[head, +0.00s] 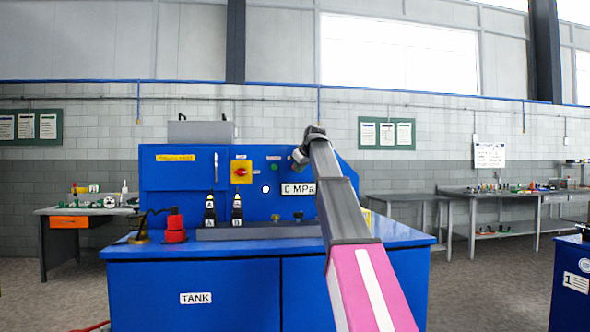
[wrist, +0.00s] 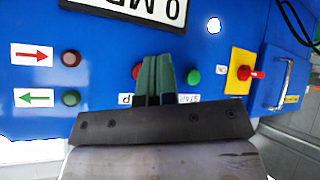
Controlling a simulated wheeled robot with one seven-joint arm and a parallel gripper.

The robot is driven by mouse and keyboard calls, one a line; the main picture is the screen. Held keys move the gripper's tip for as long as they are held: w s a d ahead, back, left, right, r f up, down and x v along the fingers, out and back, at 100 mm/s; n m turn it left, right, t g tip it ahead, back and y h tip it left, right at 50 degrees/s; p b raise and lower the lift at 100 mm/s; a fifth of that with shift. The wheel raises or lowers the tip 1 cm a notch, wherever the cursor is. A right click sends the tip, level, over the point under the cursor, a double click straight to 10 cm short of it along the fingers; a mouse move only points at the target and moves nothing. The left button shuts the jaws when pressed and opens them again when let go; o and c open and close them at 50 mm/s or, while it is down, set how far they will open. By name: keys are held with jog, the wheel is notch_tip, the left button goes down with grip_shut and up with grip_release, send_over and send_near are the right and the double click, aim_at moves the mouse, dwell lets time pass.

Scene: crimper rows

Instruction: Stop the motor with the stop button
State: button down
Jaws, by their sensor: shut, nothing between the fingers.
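The stop button is red (wrist: 137,72) on the blue panel, and the fingers hide part of it in the wrist view. The label beside it is mostly covered. The green button (wrist: 193,76) sits just right of the fingers, with a partly hidden label. My gripper (wrist: 157,62) is shut and empty, its green fingers pointing at the panel between the two buttons, overlapping the red one. I cannot tell whether the tips touch anything. In the head view my gripper (head: 302,155) is at the panel's right part and hides the red button there.
A red and yellow rotary switch (wrist: 250,73) and a handle (wrist: 284,82) lie to the right. The pressure display (head: 298,188) reads 0 MPa. A white lamp (head: 266,189) is beside it.

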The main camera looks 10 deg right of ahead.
jog(key=shift+s, duration=1.2)
